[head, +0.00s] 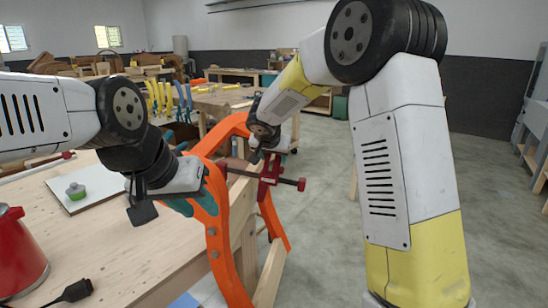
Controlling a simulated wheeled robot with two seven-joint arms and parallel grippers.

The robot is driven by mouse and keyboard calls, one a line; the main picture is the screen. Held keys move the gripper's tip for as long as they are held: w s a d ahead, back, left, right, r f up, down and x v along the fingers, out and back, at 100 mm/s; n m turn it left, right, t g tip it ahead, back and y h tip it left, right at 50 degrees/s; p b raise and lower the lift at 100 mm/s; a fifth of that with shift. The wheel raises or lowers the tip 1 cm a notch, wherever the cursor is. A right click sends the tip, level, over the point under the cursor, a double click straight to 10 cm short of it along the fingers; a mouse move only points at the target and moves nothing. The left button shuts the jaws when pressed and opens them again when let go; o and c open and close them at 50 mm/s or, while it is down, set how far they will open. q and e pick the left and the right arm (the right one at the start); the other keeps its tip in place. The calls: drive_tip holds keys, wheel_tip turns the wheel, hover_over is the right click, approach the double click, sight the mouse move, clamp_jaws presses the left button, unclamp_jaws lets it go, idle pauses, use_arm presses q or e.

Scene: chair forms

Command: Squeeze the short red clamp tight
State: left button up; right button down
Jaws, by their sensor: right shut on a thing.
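The short red clamp (269,174) sits on the orange curved form in the middle of the head view, with its red-ended screw bar pointing right. My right gripper (260,148) comes down on it from above and is shut on its upper part; the contact is partly hidden. The orange form (219,240) arches up beside the bench, with teal pads on its near side. My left gripper (170,192) is at the form's near left leg, by the teal pads. Its fingers are partly hidden, so I cannot tell its opening.
The wooden bench (110,250) fills the lower left. Open grey floor lies to the right.

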drive_tip(key=shift+s+a+r+h, duration=0.15)
drive_tip(key=shift+a+h, duration=0.2)
drive_tip(key=shift+a, duration=0.2)
drive_tip(key=shift+s+a+h, duration=0.1)
drive_tip(key=shift+a+h, duration=0.25)
drive_tip(key=shift+a, duration=0.2)
drive_tip(key=c, duration=0.9)
unclamp_jaws()
drive_tip(key=shift+o, duration=0.8)
drive_tip(key=shift+w, duration=0.1)
drive_tip(key=shift+a+r, duration=0.15)
drive_tip(key=shift+w+a+r, duration=0.1)
drive_tip(key=shift+w+a, duration=0.1)
drive_tip(key=shift+a, duration=0.05)
drive_tip(key=shift+w+d+f, duration=0.1)
drive_tip(key=shift+w+f, duration=0.1)
drive_tip(key=shift+f, duration=0.25)
